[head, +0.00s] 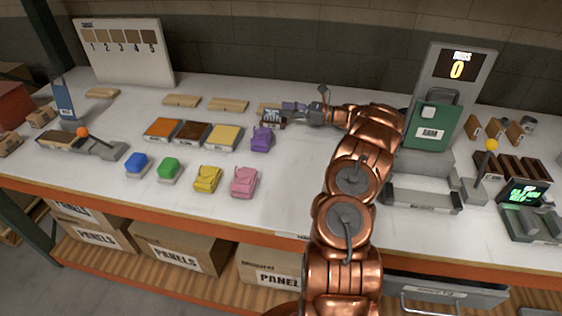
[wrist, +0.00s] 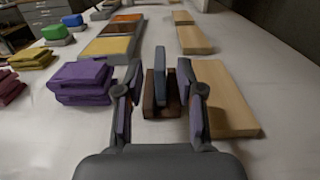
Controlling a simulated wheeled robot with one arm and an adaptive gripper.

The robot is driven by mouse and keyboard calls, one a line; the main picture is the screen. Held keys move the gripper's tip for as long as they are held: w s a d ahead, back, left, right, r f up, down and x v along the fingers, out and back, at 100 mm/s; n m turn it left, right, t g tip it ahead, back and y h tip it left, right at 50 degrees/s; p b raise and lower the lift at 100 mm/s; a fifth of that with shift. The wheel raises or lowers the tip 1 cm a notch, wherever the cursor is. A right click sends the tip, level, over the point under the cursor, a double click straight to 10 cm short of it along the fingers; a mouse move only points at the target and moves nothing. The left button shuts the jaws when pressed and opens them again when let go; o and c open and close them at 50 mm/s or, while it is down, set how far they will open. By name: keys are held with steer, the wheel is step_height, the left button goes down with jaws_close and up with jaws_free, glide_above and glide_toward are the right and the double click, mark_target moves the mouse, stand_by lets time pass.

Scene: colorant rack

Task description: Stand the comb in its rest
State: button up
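A blue-grey upright slab, which looks like the comb (wrist: 160,72), stands in a small dark brown block, which looks like its rest (wrist: 149,98), in the middle of the wrist view. My gripper (wrist: 161,80) has its fingers spread on either side of them, with visible gaps between the pads and the slab. In the head view, my gripper (head: 288,112) is low over the back middle of the table at the labelled rest (head: 272,124). The comb is too small there to make out clearly, and its lower end is hidden in the block.
A purple folded bundle (wrist: 82,84) lies close to the left of my gripper. A wooden board (wrist: 226,98) lies close on the right. Orange, brown and yellow trays (head: 225,137) are farther left. A scoreboard stand (head: 478,63) rises at right. The front middle of the table is clear.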

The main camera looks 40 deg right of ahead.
steer(key=a+r+n+g+y, duration=0.1)
steer(key=a+r+n+g, duration=0.25)
steer(key=a, duration=0.75)
steer(key=a+r+n+g+y, duration=0.1)
steer(key=a+r+n+g, duration=0.25)
steer(key=a, duration=0.65)
steer(key=s+a+r+n+g+h, duration=0.1)
steer(key=s+a+r+n+g, duration=0.2)
steer(key=s+a, duration=0.45)
steer(key=s+a+n+g+h, duration=0.1)
steer(key=s+a+n+g, duration=0.3)
steer(key=a, duration=0.6)
steer(key=s+a+f+n+g+h, duration=0.1)
steer(key=s+a+n+h, duration=0.25)
steer(key=s, duration=0.65)
steer(key=s+a+n+g+h, duration=0.1)
steer(key=s+a+n+h, duration=0.2)
steer(key=s, duration=0.6)
steer(key=s+d+f+n+h, duration=0.1)
steer(key=s+d+n+h, duration=0.1)
steer(key=s, duration=0.5)
steer(key=s+d+f+n+h, duration=0.2)
steer(key=s+d+n, duration=0.3)
steer(key=s, duration=0.3)
steer(key=shift+d+t+h, duration=0.4)
steer(key=shift+d+h, duration=0.3)
steer(key=shift+h, duration=0.05)
steer(key=shift+f, duration=0.1)
